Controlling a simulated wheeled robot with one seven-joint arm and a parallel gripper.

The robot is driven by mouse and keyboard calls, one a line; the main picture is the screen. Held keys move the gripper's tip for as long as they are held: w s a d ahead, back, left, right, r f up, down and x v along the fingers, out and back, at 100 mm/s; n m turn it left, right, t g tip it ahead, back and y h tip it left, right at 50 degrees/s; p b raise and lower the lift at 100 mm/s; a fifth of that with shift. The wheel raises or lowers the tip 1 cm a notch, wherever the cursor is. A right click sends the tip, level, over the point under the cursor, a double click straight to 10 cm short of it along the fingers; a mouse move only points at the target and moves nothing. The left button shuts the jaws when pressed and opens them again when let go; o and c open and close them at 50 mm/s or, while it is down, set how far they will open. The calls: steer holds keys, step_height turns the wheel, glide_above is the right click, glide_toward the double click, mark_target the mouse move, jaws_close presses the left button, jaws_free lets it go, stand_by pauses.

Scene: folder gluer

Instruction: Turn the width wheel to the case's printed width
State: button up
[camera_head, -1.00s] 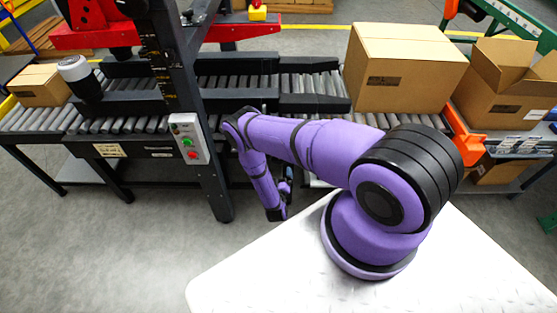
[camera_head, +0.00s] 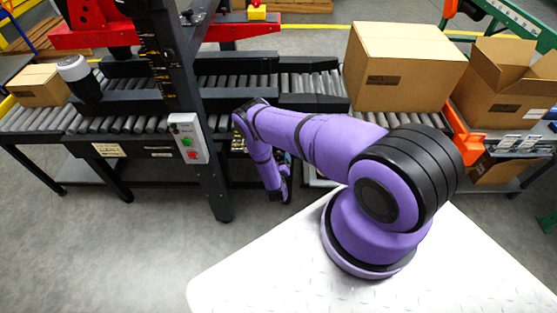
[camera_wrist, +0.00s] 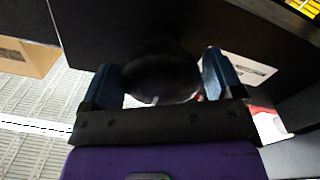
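In the wrist view, a dark, round, knob-like thing (camera_wrist: 160,78), which looks like the width wheel, lies between the two blue fingertips of my gripper (camera_wrist: 162,85). The fingers are well apart, one on each side of it; whether they press on it is not clear. In the head view my gripper (camera_head: 280,188) hangs low at the front of the machine, and the wheel is not visible there. The closed cardboard case (camera_head: 405,68) stands on the rollers to the right. Its dark print is too small to read.
A dark upright post (camera_head: 190,100) carries a control box (camera_head: 188,138) with green and red buttons, left of my arm. A smaller box (camera_head: 40,85) sits on the rollers at far left. An open carton (camera_head: 508,88) stands at right. A pale label (camera_wrist: 248,69) shows in the wrist view.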

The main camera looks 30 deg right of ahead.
steer(key=c, duration=0.6)
steer(key=shift+o, duration=0.2)
steer(key=shift+m, duration=0.3)
